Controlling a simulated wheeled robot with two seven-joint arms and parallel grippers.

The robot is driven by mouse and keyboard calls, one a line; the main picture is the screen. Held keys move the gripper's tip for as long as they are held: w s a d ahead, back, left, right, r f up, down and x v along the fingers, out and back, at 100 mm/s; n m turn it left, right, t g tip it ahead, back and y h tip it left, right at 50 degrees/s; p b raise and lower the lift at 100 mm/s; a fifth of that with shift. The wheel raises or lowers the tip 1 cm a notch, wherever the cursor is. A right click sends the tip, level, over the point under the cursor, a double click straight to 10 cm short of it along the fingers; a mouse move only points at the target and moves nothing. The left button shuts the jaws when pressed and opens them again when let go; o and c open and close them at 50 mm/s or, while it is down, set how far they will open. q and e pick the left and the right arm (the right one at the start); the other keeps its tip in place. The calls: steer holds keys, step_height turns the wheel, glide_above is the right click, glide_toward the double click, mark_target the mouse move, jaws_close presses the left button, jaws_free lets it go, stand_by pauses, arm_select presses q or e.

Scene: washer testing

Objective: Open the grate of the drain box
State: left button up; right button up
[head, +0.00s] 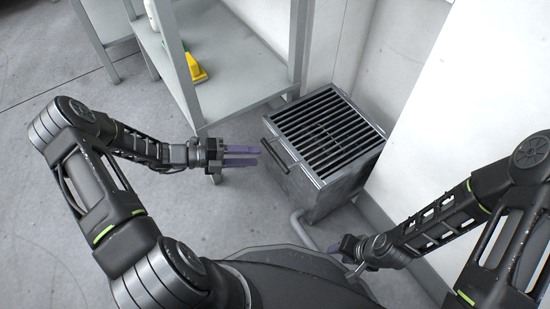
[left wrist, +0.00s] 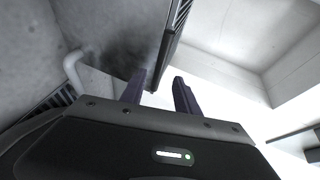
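The drain box (head: 337,193) is a grey metal box on the floor in the head view. Its dark slatted grate (head: 325,132) lies flat across the top, shut. A bar handle (head: 275,156) is on the grate's left edge. My left gripper (head: 259,156) is open and empty, with purple fingers pointing at the handle from just left of it. In the left wrist view my left gripper (left wrist: 160,88) has its fingers apart, with a dark bar edge (left wrist: 165,60) beyond them. My right gripper (head: 345,247) is low, in front of the box; its opening is unclear.
A grey shelf rack (head: 225,85) stands behind and left of the box, with a yellow object (head: 196,70) on it. A white wall panel (head: 435,100) is close on the right. A pipe (head: 303,228) runs from the box's base. Floor on the left is clear.

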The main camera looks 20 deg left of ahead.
mark_target(275, 155)
arm_select(q)
steer(key=b+x, duration=0.3)
steer(key=x, duration=0.4)
steer(key=shift+f, duration=0.2)
steer(key=shift+w+d, duration=0.1)
steer(key=shift+d, duration=0.3)
steer(key=shift+c, duration=0.5)
jaws_close()
stand_by(0.5)
